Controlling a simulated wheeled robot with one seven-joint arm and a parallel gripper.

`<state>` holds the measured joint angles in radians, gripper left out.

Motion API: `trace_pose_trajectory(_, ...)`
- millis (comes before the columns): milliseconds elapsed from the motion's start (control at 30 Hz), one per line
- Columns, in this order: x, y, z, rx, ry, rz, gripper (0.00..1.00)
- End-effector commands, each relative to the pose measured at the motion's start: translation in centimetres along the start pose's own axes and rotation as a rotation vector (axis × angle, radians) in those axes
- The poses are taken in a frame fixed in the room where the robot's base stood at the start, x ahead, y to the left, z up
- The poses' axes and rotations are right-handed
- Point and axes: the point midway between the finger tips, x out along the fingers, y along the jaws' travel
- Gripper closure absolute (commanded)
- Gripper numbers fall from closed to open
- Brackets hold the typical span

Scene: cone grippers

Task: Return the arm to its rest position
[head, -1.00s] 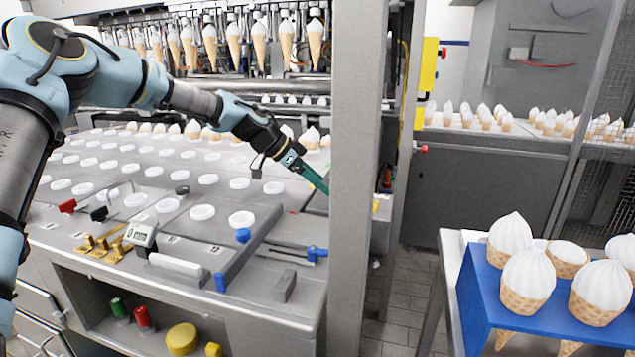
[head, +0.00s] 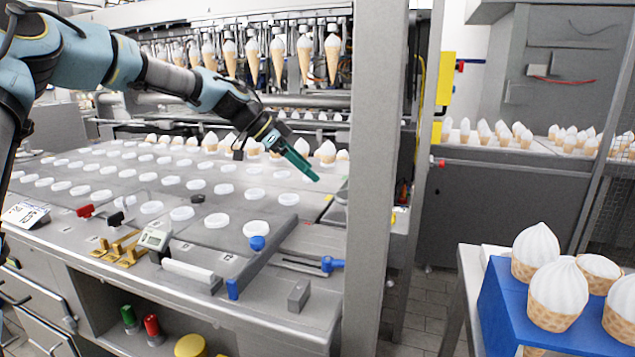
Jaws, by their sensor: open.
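My arm reaches in from the upper left of the head view. My gripper (head: 301,165), with green fingers, is above the right part of the grey machine bed (head: 130,225). It points down and to the right, and nothing shows between its fingers. The gap between the fingers is hard to see from this angle. The gripper is left of the tall grey post (head: 372,180) and apart from it.
Ice cream cones (head: 277,58) hang in a row at the back. More cones (head: 326,151) stand behind the bed. A blue rack (head: 515,312) holds large cones at lower right. A digital gauge (head: 155,238) and a white bar (head: 190,270) lie at the front.

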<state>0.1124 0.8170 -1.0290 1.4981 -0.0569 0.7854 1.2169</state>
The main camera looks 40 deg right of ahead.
Motion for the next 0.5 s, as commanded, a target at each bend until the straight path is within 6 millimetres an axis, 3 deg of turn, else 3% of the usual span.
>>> trace_pose_trajectory(500, -0.72, 0.02, -0.02, 0.000, -0.001, 0.000, 0.00)
